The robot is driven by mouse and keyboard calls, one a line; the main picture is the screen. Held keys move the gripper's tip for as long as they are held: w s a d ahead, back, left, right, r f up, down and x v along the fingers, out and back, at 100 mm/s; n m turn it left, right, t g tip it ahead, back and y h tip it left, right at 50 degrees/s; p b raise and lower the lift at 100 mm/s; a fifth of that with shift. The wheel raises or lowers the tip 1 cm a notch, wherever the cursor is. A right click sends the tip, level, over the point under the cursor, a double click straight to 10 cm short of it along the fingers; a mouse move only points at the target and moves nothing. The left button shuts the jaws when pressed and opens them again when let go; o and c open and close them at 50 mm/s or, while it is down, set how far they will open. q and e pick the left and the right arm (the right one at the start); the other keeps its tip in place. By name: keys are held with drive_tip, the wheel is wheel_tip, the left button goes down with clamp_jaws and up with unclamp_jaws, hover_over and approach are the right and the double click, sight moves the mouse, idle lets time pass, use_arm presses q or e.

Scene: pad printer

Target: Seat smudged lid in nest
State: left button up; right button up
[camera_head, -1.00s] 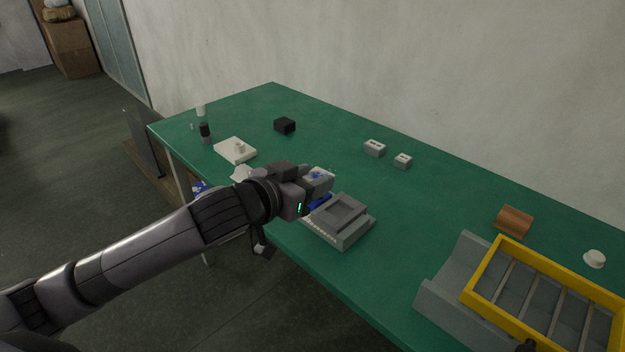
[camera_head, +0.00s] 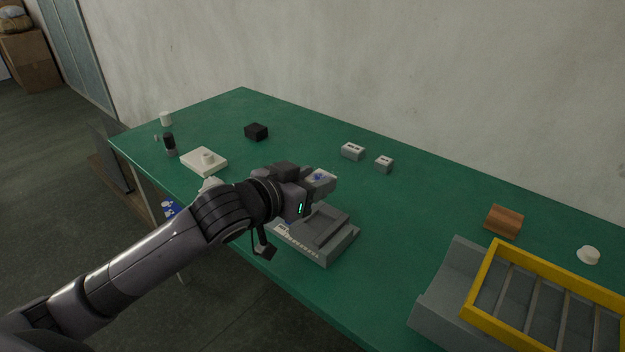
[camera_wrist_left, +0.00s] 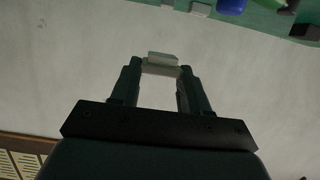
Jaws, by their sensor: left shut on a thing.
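The lid (camera_head: 321,177) is a small pale grey piece with blue smudges on its upper face. My left gripper (camera_head: 311,188) is shut on it and holds it in the air. In the left wrist view the lid shows as a pale edge (camera_wrist_left: 163,59) between the fingertips (camera_wrist_left: 161,71). The nest (camera_head: 346,243) is a grey block with a stepped recess near the table's front edge. In the head view the gripper and lid appear just above its back part, apart from it. The gripper partly hides the nest's far left side. My right gripper is not in view.
On the green table (camera_head: 420,210) are two small grey blocks (camera_head: 353,151), a black block (camera_head: 256,131) and a white pad with a knob (camera_head: 205,162). A yellow-framed rack (camera_head: 484,276) on grey supports stands right, beside a brown block (camera_head: 503,222) and a white knob (camera_head: 588,255).

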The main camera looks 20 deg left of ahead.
use_arm(q)
drive_tip(key=shift+r+p, duration=0.15)
drive_tip(key=shift+p, duration=0.25)
drive_tip(key=b, duration=0.2)
hover_over(312, 227)
wheel_tip(312, 227, down, 4)
drive_tip(key=shift+f, duration=0.2)
drive_tip(key=shift+f+b, duration=1.05)
drive_tip(key=shift+f, duration=0.8)
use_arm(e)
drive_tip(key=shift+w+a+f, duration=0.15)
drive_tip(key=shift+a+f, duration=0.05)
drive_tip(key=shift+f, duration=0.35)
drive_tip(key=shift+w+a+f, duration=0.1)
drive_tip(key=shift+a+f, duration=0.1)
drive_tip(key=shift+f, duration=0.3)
use_arm(q)
drive_tip(key=shift+f, duration=0.15)
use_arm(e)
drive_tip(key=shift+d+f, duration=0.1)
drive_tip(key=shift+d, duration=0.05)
use_arm(q)
drive_tip(key=shift+f+b, duration=0.55)
drive_tip(key=shift+f, duration=0.15)
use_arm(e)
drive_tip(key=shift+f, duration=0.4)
use_arm(q)
drive_tip(key=o, duration=1.1)
